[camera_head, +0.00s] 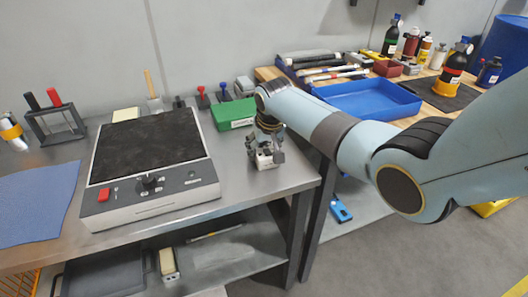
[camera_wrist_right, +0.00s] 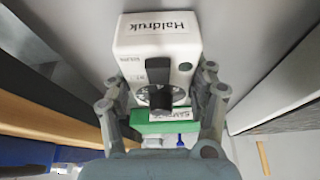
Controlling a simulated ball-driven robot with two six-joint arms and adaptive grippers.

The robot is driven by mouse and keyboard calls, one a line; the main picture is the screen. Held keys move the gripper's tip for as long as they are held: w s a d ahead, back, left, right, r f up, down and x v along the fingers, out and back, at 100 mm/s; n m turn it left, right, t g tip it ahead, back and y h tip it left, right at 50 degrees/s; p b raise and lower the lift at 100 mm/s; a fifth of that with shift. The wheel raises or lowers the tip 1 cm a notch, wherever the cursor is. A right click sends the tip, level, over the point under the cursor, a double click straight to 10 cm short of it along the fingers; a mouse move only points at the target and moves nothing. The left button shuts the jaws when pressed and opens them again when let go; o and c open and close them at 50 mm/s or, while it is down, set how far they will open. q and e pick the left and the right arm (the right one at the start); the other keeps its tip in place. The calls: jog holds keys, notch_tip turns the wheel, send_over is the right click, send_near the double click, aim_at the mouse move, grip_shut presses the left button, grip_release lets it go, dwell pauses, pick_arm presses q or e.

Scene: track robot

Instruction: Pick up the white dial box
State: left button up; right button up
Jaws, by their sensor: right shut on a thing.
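The white dial box (camera_head: 266,162) is at the right end of the grey metal table in the head view, partly hidden by my right gripper (camera_head: 265,152). In the right wrist view the white dial box (camera_wrist_right: 157,38) fills the upper middle, with a "Haldruk" label, a dial and a dark knob. My right gripper (camera_wrist_right: 163,105) is shut on it, with one finger on each side. I cannot tell whether the box touches the table top. My left gripper is not in view.
A green box (camera_head: 233,114) stands just behind the gripper. A large grey device with a black top (camera_head: 150,143) stands to the left. A blue tray (camera_head: 368,99) lies on the wooden bench at the right. Several stamps and small items line the wall.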

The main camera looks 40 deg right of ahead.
jog(key=shift+c, duration=1.2)
